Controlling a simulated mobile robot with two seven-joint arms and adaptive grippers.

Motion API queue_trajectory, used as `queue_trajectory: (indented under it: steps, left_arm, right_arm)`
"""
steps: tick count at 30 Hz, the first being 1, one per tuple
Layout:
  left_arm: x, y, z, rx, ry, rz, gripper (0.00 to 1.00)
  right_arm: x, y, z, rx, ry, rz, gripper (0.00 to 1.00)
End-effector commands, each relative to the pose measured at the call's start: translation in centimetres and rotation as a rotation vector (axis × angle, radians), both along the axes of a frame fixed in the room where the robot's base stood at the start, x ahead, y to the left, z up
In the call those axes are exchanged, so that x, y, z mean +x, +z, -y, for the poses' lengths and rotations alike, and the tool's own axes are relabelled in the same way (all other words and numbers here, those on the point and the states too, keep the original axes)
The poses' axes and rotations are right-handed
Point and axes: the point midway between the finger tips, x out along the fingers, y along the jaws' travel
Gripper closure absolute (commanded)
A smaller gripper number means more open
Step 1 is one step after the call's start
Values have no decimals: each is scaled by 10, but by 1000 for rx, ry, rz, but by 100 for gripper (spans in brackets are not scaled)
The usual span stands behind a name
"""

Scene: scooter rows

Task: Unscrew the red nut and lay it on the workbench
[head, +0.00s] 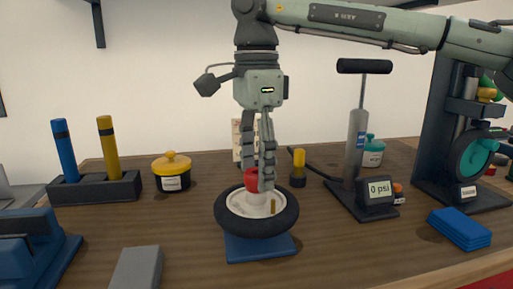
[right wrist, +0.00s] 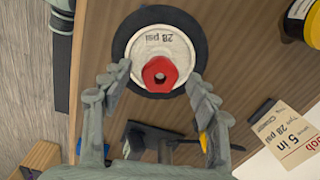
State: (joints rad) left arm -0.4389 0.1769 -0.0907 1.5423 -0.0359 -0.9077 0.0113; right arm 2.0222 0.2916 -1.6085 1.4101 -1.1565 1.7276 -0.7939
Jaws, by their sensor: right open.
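The red nut (head: 251,182) sits in the middle of a small wheel (head: 231,221) with a black tyre and white hub. The wheel lies flat on a blue stand (head: 259,248) on the wooden workbench (head: 180,235). My right gripper (head: 262,183) points down over the wheel, and its fingers partly cover the nut in the head view. In the right wrist view the nut (right wrist: 168,64) shows a dark hole, and the open fingers (right wrist: 157,88) stand apart on either side, with visible gaps. The hub reads "28 psi". My left gripper is out of view.
A yellow-lidded pot (head: 172,181) and a rack with blue and yellow handles (head: 95,190) stand left. A pump with a "0 psi" gauge (head: 377,189) and blue pads (head: 459,228) are right. A grey block (head: 137,267) lies front left. Bench between block and wheel is clear.

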Motion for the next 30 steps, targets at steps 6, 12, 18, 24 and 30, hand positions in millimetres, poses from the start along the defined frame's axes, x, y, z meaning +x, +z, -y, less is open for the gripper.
queue_trajectory:
  steps: [6, 12, 18, 24, 30]
  left_arm:
    - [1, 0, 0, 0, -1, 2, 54]
    - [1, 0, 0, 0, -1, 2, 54]
    - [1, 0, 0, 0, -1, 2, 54]
    - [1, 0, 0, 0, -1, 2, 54]
    - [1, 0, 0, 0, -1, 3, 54]
  right_arm:
    - [0, -2, 0, 0, -1, 0, 40]
    - [0, -2, 0, 0, -1, 0, 58]
    - [0, -1, 0, 0, -1, 0, 82]
    - [0, -2, 0, 1, 32, -1, 93]
    - [0, -2, 0, 2, 368, -3, 93]
